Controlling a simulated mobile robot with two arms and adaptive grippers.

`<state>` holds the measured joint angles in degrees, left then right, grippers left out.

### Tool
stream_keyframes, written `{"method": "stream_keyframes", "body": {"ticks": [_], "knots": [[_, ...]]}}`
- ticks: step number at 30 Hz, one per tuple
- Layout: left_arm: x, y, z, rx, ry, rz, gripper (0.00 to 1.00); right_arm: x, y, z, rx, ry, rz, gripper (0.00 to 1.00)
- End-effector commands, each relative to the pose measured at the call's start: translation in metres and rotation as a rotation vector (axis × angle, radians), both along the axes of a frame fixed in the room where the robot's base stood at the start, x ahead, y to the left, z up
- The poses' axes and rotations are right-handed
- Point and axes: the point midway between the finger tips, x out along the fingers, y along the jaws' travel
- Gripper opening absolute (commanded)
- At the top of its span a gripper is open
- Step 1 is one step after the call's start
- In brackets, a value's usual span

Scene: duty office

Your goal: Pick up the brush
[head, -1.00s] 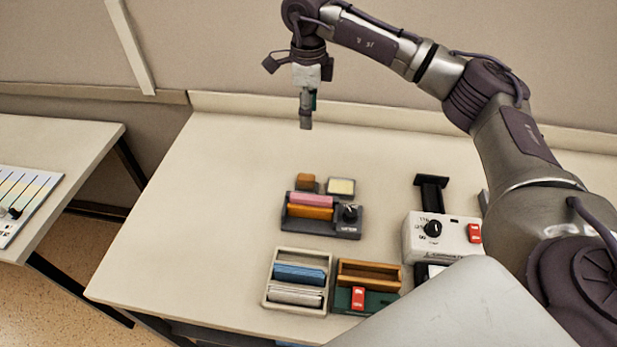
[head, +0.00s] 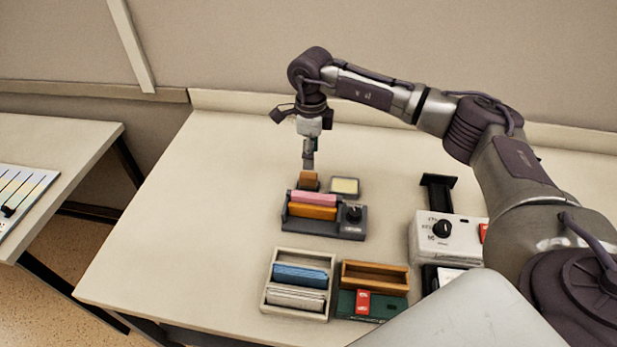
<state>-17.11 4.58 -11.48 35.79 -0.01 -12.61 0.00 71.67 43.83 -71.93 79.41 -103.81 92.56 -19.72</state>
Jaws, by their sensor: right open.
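A small block with a brown top and dark lower part (head: 308,181), which looks like the brush, stands on the table behind a dark grey holder with a pink and an orange piece. My right gripper (head: 308,164) points straight down, open and empty, with its fingertips just above or at the top of the brush. I cannot tell whether they touch it. The fingers partly cover the back of the brush. My left gripper is out of view.
A pale yellow pad (head: 345,187) sits close right of the brush. The grey holder (head: 324,232) is just in front. Nearer are a card tray (head: 265,290), a wooden box (head: 374,276) and a white device with a knob (head: 462,238). The table's left side is clear.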

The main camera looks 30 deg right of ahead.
Motion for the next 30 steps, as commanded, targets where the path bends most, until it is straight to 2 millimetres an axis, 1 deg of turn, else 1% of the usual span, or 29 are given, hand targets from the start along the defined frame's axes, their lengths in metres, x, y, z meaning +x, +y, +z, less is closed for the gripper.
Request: {"method": "stream_keyframes", "body": {"ticks": [1,5,8,12,16,19,24,26,30], "knots": [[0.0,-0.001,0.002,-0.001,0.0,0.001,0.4,0.0,0.0,-0.004,0.0,0.001,0.0,0.56],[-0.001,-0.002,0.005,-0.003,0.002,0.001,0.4,-0.001,0.001,-0.011,0.0,0.0,0.001,0.56],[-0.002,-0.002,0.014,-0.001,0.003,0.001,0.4,-0.003,0.004,-0.02,0.0,0.004,0.002,0.56],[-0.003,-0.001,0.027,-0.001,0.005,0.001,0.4,-0.005,0.009,-0.042,0.0,0.004,0.001,0.56],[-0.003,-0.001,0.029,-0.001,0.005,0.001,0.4,-0.004,0.008,-0.058,-0.001,0.002,0.001,0.56],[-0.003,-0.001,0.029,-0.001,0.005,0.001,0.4,-0.004,0.008,-0.063,-0.001,-0.001,0.002,0.56],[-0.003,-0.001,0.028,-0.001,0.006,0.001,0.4,-0.004,0.008,-0.063,-0.001,-0.001,0.001,0.56],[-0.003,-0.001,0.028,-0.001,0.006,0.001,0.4,-0.004,0.008,-0.063,-0.001,-0.001,0.001,0.48],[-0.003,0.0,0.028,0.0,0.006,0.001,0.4,-0.004,0.008,-0.063,-0.001,-0.001,0.001,0.25]]}}
